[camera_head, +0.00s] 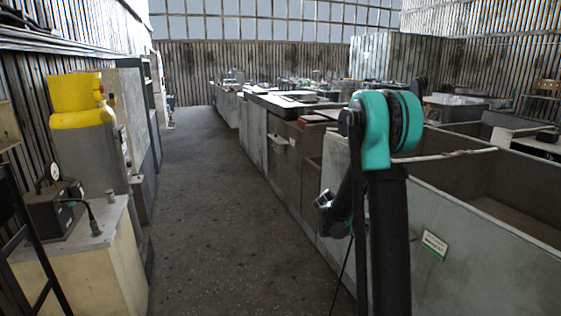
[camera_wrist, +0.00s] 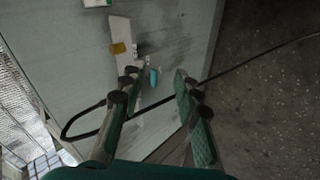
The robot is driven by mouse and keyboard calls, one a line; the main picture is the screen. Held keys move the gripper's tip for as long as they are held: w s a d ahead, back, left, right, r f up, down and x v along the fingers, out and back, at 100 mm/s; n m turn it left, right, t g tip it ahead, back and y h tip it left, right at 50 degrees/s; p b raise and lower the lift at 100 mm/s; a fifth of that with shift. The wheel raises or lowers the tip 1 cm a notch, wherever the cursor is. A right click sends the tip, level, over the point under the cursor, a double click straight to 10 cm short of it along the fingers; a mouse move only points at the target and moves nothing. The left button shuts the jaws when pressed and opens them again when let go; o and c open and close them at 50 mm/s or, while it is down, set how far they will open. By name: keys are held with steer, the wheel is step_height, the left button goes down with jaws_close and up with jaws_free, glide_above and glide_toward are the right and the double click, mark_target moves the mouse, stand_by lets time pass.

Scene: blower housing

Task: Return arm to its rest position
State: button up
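My arm stands at the right of centre in the head view, with its teal elbow joint on top and dark links running down. Behind it, a small grey and dark part of the arm hangs over the aisle; I cannot make out the fingers there. In the wrist view my gripper (camera_wrist: 156,76) shows two greenish fingers spread apart, with nothing held between them. A pale grey panel surface lies beyond the fingers, and a dark cable loops across the view.
A long row of grey benches and bins (camera_head: 450,245) stands close on the right. On the left are a pale cabinet (camera_head: 85,260) with a gauge device (camera_head: 55,205) and a yellow container (camera_head: 78,95). The aisle floor (camera_head: 205,200) between them is clear.

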steer(key=s+a+m+y, duration=0.1)
steer(key=s+a+y, duration=0.3)
steer(key=s, duration=1.1)
steer(key=s+a+m+y, duration=0.1)
steer(key=s+a+y, duration=0.3)
steer(key=s+a, duration=0.4)
steer(key=s, duration=0.7)
steer(key=shift+f, duration=0.15)
